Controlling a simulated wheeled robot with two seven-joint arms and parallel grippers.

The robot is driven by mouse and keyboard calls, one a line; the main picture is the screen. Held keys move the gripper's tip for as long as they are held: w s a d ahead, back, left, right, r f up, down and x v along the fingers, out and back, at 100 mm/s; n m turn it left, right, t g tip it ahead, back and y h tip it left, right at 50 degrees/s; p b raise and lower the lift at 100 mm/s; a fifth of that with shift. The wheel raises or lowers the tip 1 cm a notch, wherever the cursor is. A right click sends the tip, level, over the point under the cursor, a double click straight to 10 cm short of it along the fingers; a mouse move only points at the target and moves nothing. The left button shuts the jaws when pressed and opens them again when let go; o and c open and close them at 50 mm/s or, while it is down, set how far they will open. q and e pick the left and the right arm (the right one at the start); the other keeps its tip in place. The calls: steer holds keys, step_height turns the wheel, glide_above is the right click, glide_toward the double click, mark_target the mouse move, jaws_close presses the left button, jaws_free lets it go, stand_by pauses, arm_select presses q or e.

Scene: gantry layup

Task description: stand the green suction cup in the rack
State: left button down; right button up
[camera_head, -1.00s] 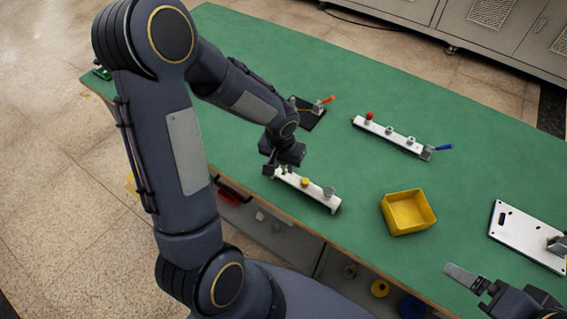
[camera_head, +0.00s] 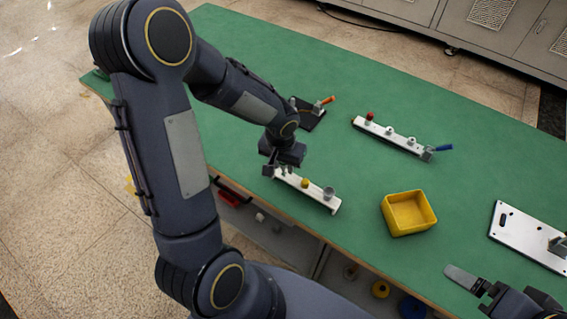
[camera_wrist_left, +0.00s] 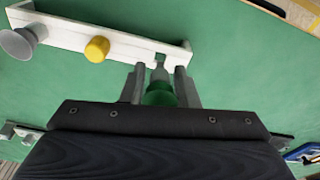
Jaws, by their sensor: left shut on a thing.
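The green suction cup (camera_wrist_left: 158,94) is between the two grey fingers of my left gripper (camera_wrist_left: 160,86), which is shut on it. Its grey stem points toward a notch near one end of the white rack (camera_wrist_left: 66,34). I cannot tell whether the stem is in the notch. In the head view the rack (camera_head: 322,198) lies near the table's front edge, with my left gripper (camera_head: 279,168) at its left end; the green cup is not clear there. A yellow cup (camera_wrist_left: 97,49) and a grey cup (camera_wrist_left: 18,42) stand in the rack. My right gripper (camera_head: 484,288) is partly in view at lower right; its jaws are unclear.
A yellow bin (camera_head: 409,213) stands right of the rack. A second white bar (camera_head: 378,130) with a red knob and small fittings lies farther back. A black plate (camera_head: 308,118) lies behind my left gripper, a white plate (camera_head: 520,235) at far right. The table's middle is clear.

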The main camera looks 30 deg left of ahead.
stand_by(0.5)
arm_select(q)
steer(key=shift+f+b, duration=0.85)
steer(key=shift+b, duration=0.25)
steer(key=c, duration=1)
jaws_free()
steer(key=shift+c, duration=0.2)
steer(key=shift+r, duration=0.1)
steer(key=r, duration=0.6)
steer(key=shift+s+r, duration=0.5)
steer(key=shift+r, duration=0.35)
